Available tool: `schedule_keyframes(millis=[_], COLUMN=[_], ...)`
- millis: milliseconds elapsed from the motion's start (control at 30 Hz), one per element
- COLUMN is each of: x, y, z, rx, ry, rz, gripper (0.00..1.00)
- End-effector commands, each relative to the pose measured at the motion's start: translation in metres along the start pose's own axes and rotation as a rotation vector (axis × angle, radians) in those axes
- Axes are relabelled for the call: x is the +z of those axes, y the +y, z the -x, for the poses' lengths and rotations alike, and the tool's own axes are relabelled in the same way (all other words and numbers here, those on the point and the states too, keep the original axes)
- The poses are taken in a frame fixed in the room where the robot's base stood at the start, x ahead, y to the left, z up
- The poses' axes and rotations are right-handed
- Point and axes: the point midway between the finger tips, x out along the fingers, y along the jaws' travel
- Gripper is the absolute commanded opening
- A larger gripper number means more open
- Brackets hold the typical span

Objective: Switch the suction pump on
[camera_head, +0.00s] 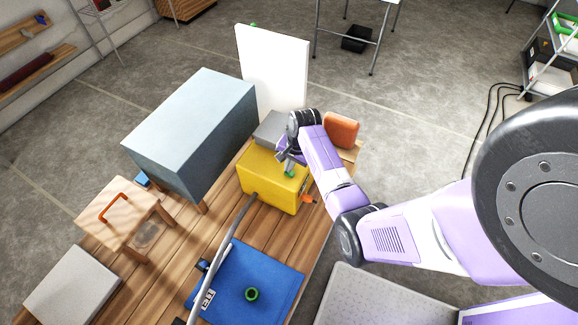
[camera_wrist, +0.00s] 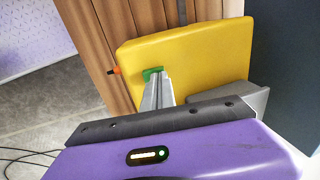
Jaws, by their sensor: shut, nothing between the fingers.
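The yellow box (camera_head: 262,181), which looks like the suction pump, stands on the wooden table and also shows in the wrist view (camera_wrist: 205,52). A small green part (camera_wrist: 152,72), possibly its switch, sits on its top near one edge. An orange part (camera_wrist: 114,70) sticks out from its side. My gripper (camera_wrist: 157,85) is shut and empty, with its fingertips right at the green part. In the head view my gripper (camera_head: 289,166) is above the box. I cannot tell whether the tips touch the green part, and its on or off position is unclear.
A blue-grey block (camera_head: 185,110) stands left of the yellow box, with a white panel (camera_head: 272,70) behind. An orange-brown block (camera_head: 341,129) is close to my wrist. A blue mat (camera_head: 270,275) with a green ring (camera_head: 252,294) and a grey hose (camera_head: 232,235) lie in front.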

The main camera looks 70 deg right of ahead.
Motion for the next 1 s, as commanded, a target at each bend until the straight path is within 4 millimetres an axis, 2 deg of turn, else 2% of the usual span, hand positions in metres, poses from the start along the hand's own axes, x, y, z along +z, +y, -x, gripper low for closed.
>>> schedule_keyframes(millis=[467, 800, 1000], x=[0.000, 0.001, 0.001], y=[0.000, -0.009, -0.003], z=[-0.005, -0.020, -0.021], rx=[0.003, 0.219, 0.213], ry=[0.000, -0.002, -0.002], rz=[0.001, 0.004, -0.002], gripper=[0.00, 0.00, 0.00])
